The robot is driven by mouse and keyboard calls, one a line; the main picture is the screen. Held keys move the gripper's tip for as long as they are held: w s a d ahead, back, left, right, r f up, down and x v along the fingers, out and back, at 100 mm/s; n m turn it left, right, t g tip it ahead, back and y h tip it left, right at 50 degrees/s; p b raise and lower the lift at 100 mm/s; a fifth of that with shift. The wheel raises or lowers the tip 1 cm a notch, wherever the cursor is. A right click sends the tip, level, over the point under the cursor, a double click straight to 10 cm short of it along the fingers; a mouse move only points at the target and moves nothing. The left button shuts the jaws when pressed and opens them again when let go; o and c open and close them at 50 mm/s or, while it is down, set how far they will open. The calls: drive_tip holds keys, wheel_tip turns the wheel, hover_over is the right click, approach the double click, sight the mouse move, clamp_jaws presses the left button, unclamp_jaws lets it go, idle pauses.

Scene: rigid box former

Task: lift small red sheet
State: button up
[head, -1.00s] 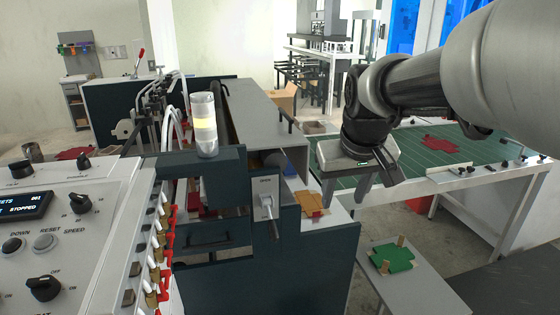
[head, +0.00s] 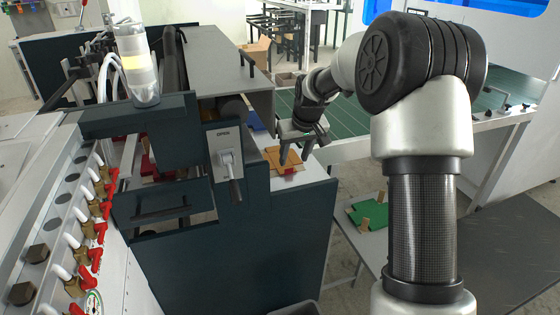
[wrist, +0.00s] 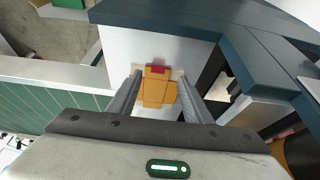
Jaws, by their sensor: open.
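A small red patch (head: 289,171), which looks like a small red sheet, lies at the near end of a brown cardboard blank (head: 272,155) on a white ledge beside the dark machine. In the wrist view the red piece (wrist: 157,69) lies at the far edge of the brown blank (wrist: 155,94). My gripper (head: 295,154) is open above the blank. In the wrist view its fingers (wrist: 158,77) stand on either side of the blank with nothing held. I cannot tell whether the fingertips touch the ledge.
The dark machine housing with a lever panel (head: 223,160) stands close left of the gripper. A green cutting table (head: 345,127) is behind right. A green sheet (head: 367,214) lies on a low side table.

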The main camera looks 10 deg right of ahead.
sight(289, 171)
drive_tip(key=shift+w+x, duration=0.2)
drive_tip(key=shift+x, duration=1.8)
drive_tip(key=shift+w+x, duration=0.2)
drive_tip(key=shift+x, duration=1.75)
drive_tip(key=shift+r, duration=0.2)
drive_tip(key=c, duration=1.1)
drive_tip(key=shift+r, duration=0.1)
